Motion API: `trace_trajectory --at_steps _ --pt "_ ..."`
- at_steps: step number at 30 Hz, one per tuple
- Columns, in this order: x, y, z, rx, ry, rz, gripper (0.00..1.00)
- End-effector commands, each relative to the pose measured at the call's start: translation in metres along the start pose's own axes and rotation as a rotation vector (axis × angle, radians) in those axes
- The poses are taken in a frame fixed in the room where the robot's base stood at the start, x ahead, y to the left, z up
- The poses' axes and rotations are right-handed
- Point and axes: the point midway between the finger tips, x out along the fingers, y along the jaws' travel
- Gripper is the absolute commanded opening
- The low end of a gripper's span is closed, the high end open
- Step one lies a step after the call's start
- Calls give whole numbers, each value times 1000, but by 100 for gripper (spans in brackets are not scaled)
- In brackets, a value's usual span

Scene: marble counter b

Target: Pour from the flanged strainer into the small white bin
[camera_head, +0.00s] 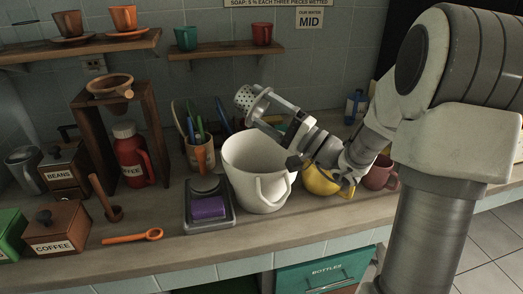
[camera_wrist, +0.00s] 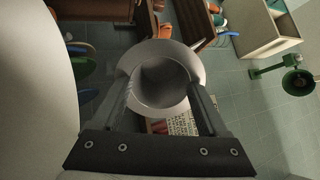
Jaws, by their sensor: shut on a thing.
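The flanged strainer (camera_head: 245,97) is a pale, perforated cup with a wide rim; its rim (camera_wrist: 188,62) also shows in the wrist view. My gripper (camera_head: 264,103) is shut on it, with the two fingers (camera_wrist: 165,108) on either side in the wrist view. The strainer is tilted well over, its perforated end pointing up and left in the head view. Its inside looks dark and I cannot tell what it holds. The small white bin (camera_head: 257,168) stands upright on the counter, with a handle at its front. The strainer appears above its rim. The bin's bottom is hidden.
A scale with a purple sponge (camera_head: 208,208) stands left of the bin, and a utensil pot (camera_head: 201,155) behind it. A yellow cup (camera_head: 320,181) and a dark red mug (camera_head: 380,174) are to the right. An orange spoon (camera_head: 133,236) lies at front left.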

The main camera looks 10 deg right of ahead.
Motion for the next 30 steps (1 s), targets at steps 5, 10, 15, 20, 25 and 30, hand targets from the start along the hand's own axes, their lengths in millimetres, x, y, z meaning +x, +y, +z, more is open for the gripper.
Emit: trace_trajectory --at_steps 5,10,15,20,25,30 --pt "0 -1 0 -1 -1 -21 22" --pt "4 -4 0 0 1 79 22" --pt "-1 32 0 2 -1 286 22" --pt "-4 49 0 0 -1 381 22" --pt "-6 52 0 -1 -1 386 22" --pt "-4 50 0 0 -2 410 22"
